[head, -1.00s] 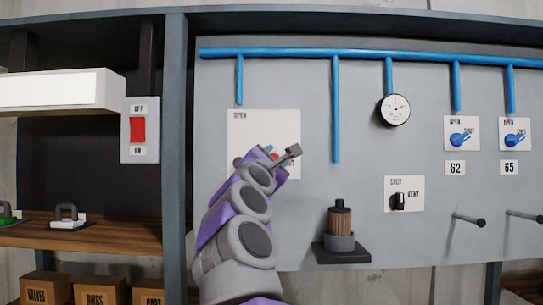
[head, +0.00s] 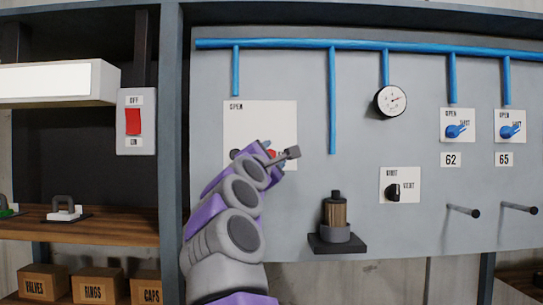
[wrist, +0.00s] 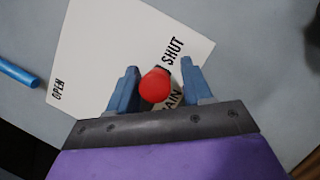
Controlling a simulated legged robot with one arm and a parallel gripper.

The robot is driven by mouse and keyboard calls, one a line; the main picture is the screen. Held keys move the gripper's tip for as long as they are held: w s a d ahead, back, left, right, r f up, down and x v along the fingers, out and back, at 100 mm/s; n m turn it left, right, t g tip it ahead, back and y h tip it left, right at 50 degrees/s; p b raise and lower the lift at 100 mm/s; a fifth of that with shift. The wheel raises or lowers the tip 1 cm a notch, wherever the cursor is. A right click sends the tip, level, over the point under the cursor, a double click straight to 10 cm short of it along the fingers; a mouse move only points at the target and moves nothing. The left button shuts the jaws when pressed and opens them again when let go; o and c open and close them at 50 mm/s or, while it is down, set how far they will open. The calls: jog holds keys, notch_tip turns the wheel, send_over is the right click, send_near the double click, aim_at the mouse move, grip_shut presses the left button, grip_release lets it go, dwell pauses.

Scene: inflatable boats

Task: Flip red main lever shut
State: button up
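The red main lever's round red knob (wrist: 155,85) lies between the two blue fingers of my gripper (wrist: 160,84) in the wrist view. The fingers are apart, with the knob closer to the left one; I cannot tell whether they touch it. The lever's white plate (head: 258,122) has OPEN at its top left. In the wrist view the plate (wrist: 120,50) also shows SHUT and part of MAIN beside the knob. In the head view my gripper (head: 273,154) is at the plate's lower right and mostly covers the lever. The lever's shaft is hidden.
A blue pipe (head: 332,100) hangs right of the plate. A filter on a black bracket (head: 337,244) stands out below. A VENT switch plate (head: 400,176), a gauge (head: 390,102) and two blue valves are further right. A red rocker switch (head: 134,121) is at left.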

jog(key=shift+o, duration=0.7)
jog(key=shift+w+a+f, duration=0.1)
jog(key=shift+w+a, duration=0.1)
jog(key=shift+a, duration=0.2)
jog(key=shift+s+a+f+b, duration=0.1)
jog(key=shift+s+f+b, duration=0.2)
jog(key=shift+s+b, duration=0.55)
jog(key=b+v, duration=1.2)
jog(key=v, duration=0.3)
jog(key=shift+a, duration=0.3)
jog(key=shift+s, duration=0.15)
